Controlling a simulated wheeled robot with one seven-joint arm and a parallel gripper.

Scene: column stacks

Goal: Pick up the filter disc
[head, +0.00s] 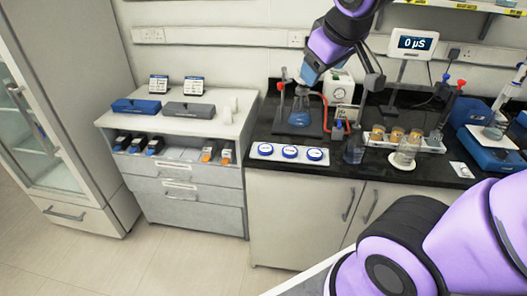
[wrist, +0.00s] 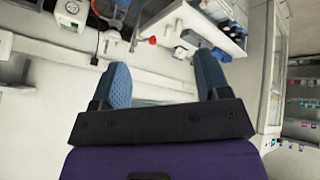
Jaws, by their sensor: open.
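I cannot tell for sure which thing is the filter disc. Three round white pieces with blue rims (head: 290,152) lie in a row on a pale strip at the front left of the black counter. My gripper (head: 310,75) is above the back of the counter, over the flask and stand. In the wrist view my gripper (wrist: 162,76) has its two blue fingers wide apart, with nothing between them but wall and a white ledge. The discs are not clear in the wrist view.
A flask (head: 299,115) on a stand with red tubing is behind the discs. A white tray (head: 379,141) with amber-topped jars and a beaker (head: 405,152) are to their right. A lower white cabinet (head: 190,130) with blue and grey boxes is at left.

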